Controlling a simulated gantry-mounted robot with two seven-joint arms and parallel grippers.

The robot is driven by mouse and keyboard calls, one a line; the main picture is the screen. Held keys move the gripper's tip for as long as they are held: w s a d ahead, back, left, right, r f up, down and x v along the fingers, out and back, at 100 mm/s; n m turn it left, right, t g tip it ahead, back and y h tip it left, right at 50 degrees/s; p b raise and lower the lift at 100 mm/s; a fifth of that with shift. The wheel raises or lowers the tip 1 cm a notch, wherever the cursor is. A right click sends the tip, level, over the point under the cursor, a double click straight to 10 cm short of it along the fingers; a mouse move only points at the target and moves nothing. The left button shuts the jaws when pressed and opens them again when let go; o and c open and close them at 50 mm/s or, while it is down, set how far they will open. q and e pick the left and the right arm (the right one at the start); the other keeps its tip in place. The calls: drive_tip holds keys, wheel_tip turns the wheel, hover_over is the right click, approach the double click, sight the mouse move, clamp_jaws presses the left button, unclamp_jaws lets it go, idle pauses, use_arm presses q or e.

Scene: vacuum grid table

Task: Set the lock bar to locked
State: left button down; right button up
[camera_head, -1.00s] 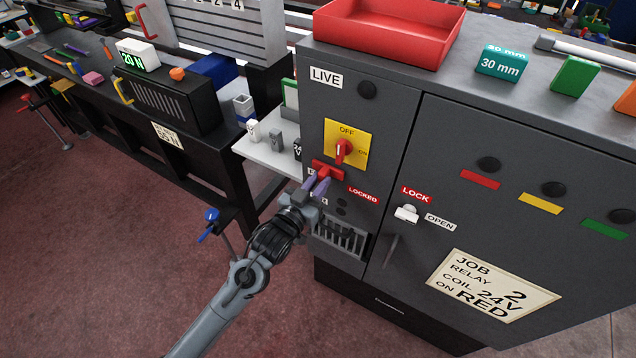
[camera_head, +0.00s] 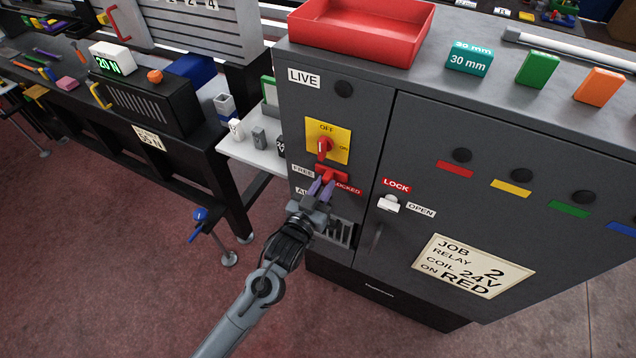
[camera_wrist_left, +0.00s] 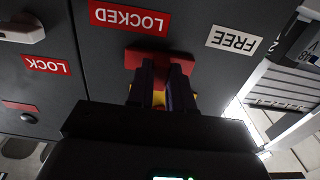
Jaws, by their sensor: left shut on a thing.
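The red lock bar (camera_head: 331,173) is on the grey cabinet front, just below the red rotary switch (camera_head: 324,148) on its yellow plate. The FREE label (camera_head: 302,170) is left of the bar; the red LOCKED label (camera_head: 348,188) is below right, partly covered by my fingers. My left gripper (camera_head: 322,187) is shut on the bar with its purple fingers. In the left wrist view, which is upside down, the fingers (camera_wrist_left: 161,82) meet the red bar (camera_wrist_left: 140,57), which sits close by the LOCKED label (camera_wrist_left: 130,18), apart from FREE (camera_wrist_left: 233,39). My right gripper is out of view.
A white handle (camera_head: 389,203) between the LOCK and OPEN labels is right of my gripper. A slotted vent (camera_head: 342,233) lies below it. A small white shelf (camera_head: 252,150) with little blocks juts out at the left. Open floor lies left of the cabinet.

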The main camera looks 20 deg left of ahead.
use_arm(q)
drive_tip(key=c, duration=1)
unclamp_jaws()
drive_tip(key=shift+s, duration=0.1)
drive_tip(key=s+a+p, duration=0.1)
drive_tip(key=s, duration=0.9)
drive_tip(key=shift+s+a, duration=0.25)
drive_tip(key=shift+a, duration=0.15)
